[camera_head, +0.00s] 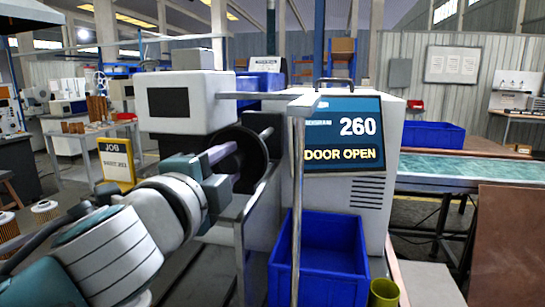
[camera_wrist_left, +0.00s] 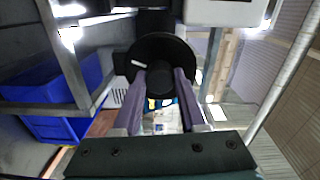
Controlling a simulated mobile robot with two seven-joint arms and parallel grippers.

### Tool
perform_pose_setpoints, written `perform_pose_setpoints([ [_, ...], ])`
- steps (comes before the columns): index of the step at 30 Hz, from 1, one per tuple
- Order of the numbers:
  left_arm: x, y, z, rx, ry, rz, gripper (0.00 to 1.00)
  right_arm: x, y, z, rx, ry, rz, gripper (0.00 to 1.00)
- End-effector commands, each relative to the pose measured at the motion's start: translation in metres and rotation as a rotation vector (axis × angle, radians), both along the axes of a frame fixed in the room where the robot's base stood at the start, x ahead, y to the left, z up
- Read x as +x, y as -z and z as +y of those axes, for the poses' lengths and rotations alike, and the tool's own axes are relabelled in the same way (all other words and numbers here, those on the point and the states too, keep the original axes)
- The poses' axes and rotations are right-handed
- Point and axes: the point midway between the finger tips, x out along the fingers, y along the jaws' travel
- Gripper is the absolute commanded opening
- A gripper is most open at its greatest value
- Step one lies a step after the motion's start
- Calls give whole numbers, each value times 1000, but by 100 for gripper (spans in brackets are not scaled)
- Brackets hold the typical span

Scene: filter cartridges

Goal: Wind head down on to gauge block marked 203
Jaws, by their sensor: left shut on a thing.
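My left gripper (camera_head: 228,152) reaches in from the left and is shut on the black handwheel (camera_head: 254,152) on the side of the machine head (camera_head: 218,90). In the left wrist view its two purple fingers (camera_wrist_left: 160,78) close on the hub of the black wheel (camera_wrist_left: 150,46). The machine display (camera_head: 344,140) reads 260 and DOOR OPEN. A yellow-framed job card (camera_head: 115,160) stands at the left; its lower line is too small to read surely. I cannot make out a gauge block. My right gripper is not in view.
A grey metal frame with a post (camera_head: 297,200) stands close in front of the machine. A blue bin (camera_head: 320,255) sits below the display, beside an olive cup (camera_head: 383,292). A green conveyor (camera_head: 480,170) runs at the right. Pleated filters (camera_head: 45,210) stand at the left.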

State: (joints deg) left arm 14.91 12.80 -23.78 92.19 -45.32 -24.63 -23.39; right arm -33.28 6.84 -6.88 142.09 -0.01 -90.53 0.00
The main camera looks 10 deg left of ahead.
Motion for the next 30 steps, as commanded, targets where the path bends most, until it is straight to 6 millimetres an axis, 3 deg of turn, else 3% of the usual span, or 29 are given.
perform_pose_setpoints([
  [18, 0, -1, -1, 561, 1, -19, 0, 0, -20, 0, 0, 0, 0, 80],
  [30, 0, -1, -1, 764, 1, -25, 0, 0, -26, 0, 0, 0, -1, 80],
])
